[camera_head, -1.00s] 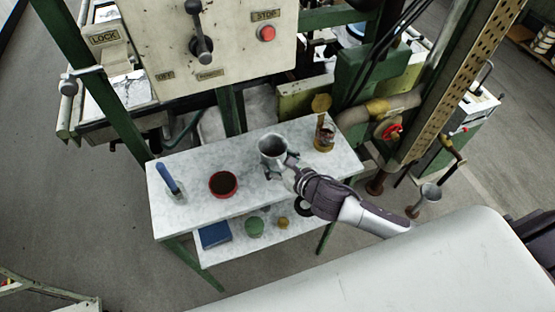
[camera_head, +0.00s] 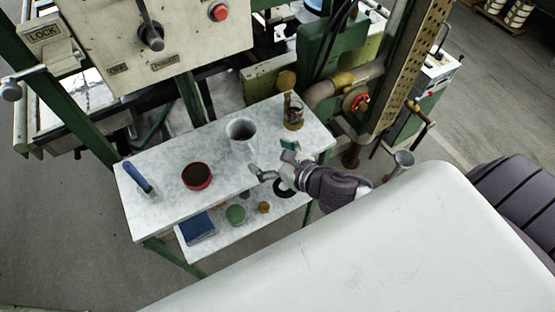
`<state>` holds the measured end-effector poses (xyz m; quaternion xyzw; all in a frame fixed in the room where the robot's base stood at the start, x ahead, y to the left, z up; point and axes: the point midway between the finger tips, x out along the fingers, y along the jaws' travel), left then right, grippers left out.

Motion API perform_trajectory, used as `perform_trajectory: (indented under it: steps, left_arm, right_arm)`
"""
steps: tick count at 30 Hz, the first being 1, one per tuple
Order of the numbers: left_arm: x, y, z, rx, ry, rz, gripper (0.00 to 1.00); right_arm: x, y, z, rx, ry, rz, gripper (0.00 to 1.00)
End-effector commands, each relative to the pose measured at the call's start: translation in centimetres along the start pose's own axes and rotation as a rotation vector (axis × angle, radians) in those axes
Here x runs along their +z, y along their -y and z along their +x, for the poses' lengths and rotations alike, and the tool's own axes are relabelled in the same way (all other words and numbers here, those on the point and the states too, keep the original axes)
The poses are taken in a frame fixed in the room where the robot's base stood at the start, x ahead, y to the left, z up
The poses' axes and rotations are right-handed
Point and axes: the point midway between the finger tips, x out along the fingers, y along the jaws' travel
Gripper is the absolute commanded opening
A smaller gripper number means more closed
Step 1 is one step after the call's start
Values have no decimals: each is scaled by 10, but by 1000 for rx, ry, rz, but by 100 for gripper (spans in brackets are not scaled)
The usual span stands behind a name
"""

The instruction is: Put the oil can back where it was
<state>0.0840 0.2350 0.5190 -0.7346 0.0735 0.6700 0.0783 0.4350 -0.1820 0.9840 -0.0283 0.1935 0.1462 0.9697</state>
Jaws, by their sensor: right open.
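A grey, open-topped metal can (camera_head: 240,138) stands upright on the white marbled table top (camera_head: 220,205), towards its back edge. It may be the oil can, but I cannot tell for sure. A brass-and-glass piece (camera_head: 292,112) with a round brass top stands at the table's right back corner. My right gripper (camera_head: 273,160) is open and empty, in front of and to the right of the grey can, apart from it. Its fingers point towards the can. My left gripper is not in view.
A red bowl (camera_head: 197,176) with dark content and a blue-handled tool (camera_head: 138,178) are on the table's left part. The lower shelf holds a blue book-like block (camera_head: 197,228), a green round piece (camera_head: 235,214) and small items. A machine panel (camera_head: 150,50) rises behind.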

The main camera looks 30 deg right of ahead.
Motion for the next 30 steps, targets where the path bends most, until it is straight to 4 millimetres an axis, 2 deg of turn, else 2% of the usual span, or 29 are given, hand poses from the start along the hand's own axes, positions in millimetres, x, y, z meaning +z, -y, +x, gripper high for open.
perform_trajectory:
  steps: [3,9,26,29,30]
  left_arm:
    - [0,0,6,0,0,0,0]
    - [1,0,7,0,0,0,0]
    - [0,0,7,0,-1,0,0]
    - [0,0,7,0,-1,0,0]
    - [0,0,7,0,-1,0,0]
  right_arm:
    - [-2,0,-20,1,-3,-2,97]
    - [0,0,-34,1,0,0,97]
    - [1,0,-35,-1,1,6,97]
    - [1,2,-34,-28,-5,103,97]
    - [1,3,-35,-51,-11,190,97]
